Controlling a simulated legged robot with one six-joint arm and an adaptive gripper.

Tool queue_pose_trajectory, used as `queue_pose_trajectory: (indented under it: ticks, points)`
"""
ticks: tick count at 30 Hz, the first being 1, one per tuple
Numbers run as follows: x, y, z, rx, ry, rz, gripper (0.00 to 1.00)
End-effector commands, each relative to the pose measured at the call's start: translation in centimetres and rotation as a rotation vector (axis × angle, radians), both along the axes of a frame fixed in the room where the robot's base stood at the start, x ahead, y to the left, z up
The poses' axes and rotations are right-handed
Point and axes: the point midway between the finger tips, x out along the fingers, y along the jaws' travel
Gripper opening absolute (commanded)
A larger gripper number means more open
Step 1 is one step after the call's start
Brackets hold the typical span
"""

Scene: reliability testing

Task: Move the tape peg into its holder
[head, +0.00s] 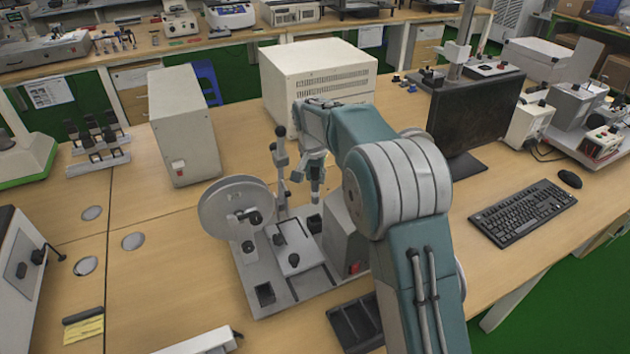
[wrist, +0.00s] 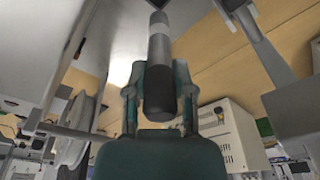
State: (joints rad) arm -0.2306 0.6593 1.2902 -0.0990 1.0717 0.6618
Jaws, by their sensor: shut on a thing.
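My gripper (head: 315,168) is above the grey tape device (head: 258,275) on the wooden bench, pointing down. It is shut on the tape peg (head: 316,188), a dark grey cylinder. In the wrist view, the peg (wrist: 160,48) sits between my two fingers (wrist: 160,85) and has a lighter band near its far end. A small black square block (head: 314,223) stands on the device base just below the peg. A dark rectangular opening (head: 265,294) lies at the base's front corner. I cannot tell which of these is the holder. The peg appears clear of the base.
A grey disc wheel (head: 236,206) and an upright post (head: 281,160) stand on the device left of my gripper. A large beige box (head: 320,75) is behind, with a smaller box (head: 184,125) at left. A monitor (head: 475,118) and keyboard (head: 522,213) are at right.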

Motion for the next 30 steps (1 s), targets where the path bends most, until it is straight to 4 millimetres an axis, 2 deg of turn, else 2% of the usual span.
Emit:
queue_pose_trajectory:
  ticks: [7, 30]
  points:
    - [0.0, 0.0, -0.3, 0.0, 0.0, 0.0, 0.0]
    - [0.0, 0.0, -4.3, 0.0, 0.0, 0.0, 0.0]
